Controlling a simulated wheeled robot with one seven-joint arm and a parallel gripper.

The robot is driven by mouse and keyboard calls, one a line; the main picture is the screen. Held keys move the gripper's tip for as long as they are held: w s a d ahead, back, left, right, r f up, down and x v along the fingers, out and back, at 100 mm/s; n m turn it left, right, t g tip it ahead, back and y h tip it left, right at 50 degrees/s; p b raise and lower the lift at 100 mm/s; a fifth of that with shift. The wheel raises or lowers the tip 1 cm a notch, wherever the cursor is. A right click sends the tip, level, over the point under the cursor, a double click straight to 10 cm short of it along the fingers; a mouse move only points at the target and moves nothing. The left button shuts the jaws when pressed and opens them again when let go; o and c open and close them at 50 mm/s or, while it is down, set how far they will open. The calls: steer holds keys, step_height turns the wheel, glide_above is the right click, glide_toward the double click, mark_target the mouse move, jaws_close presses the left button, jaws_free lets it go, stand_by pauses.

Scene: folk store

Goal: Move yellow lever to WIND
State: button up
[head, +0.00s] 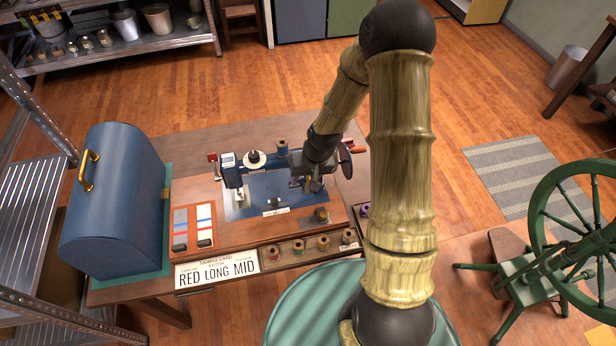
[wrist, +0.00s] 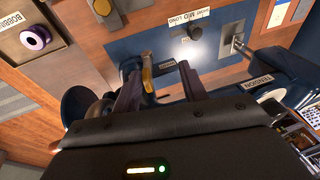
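The yellow lever (wrist: 148,72) stands on the blue sewing machine (wrist: 215,62) in the wrist view. It lies between my two fingers, nearer the left one, and I cannot tell whether either touches it. My gripper (wrist: 161,78) is open, its fingers apart on either side of the lever. In the head view the sewing machine (head: 233,176) sits on a wooden table, and my gripper (head: 309,186) is at its right end. The lever is too small or hidden there. I cannot read a WIND label in either view.
A BOBBIN label and a purple spool (wrist: 35,38) are at the wrist view's upper left. A metal lever (wrist: 236,42) and a TENSION label (wrist: 259,83) are at right. A blue case (head: 112,200) stands left of the machine. A spool tray (head: 300,262) and sample card (head: 217,270) lie in front.

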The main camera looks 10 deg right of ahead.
steer(key=shift+s+a+f, duration=0.1)
steer(key=shift+f, duration=0.05)
steer(key=shift+a, duration=0.95)
steer(key=shift+d+f, duration=0.1)
steer(key=shift+d, duration=0.25)
stand_by(0.4)
steer(key=w+p+v, duration=0.1)
steer(key=p+v, duration=0.5)
steer(key=v, duration=0.2)
steer(key=shift+s, duration=0.35)
stand_by(0.5)
stand_by(0.7)
